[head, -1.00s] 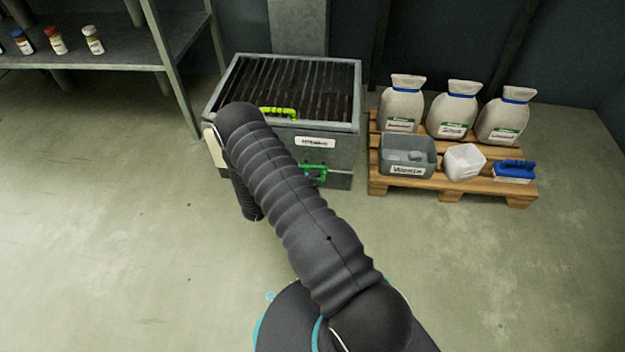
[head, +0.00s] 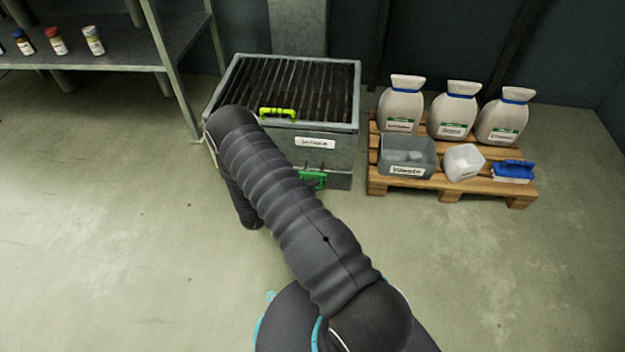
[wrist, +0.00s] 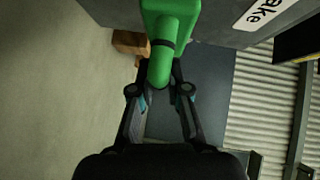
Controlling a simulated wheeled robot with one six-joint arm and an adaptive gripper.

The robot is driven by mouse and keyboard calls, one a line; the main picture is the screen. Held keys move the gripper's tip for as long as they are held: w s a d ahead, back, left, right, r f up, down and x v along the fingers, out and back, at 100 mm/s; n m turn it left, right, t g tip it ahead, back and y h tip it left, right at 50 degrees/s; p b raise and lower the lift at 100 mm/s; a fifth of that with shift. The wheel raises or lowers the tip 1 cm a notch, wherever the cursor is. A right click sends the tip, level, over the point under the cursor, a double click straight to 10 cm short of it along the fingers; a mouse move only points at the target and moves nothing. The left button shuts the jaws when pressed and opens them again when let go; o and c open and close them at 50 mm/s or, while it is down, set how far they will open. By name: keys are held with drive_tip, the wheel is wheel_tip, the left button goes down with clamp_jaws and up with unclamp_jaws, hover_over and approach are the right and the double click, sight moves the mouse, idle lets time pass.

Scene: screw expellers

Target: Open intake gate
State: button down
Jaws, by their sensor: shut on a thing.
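The intake box (head: 335,150) is a grey metal bin with a dark slatted top and a white label on its front. A green handle (head: 313,179) sits low on its front, partly hidden behind my arm in the head view. In the wrist view the green handle (wrist: 165,40) comes down between my fingers. My gripper (wrist: 160,88) is shut on the green handle. A yellow-green handle (head: 278,113) lies at the front edge of the slatted top. In the head view my arm hides my gripper and part of the box front.
A wooden pallet (head: 450,190) on the right carries several sacks, a grey bin (head: 407,157), a white container (head: 463,162) and a blue brush-like item (head: 513,171). A shelf (head: 90,50) with bottles stands at left. The front floor is clear.

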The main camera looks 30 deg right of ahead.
drive_tip(key=shift+s+a, duration=0.4)
drive_tip(key=shift+s, duration=0.15)
drive_tip(key=c, duration=1.1)
unclamp_jaws()
drive_tip(key=shift+c, duration=0.2)
drive_tip(key=v, duration=1.2)
drive_tip(key=shift+s, duration=0.1)
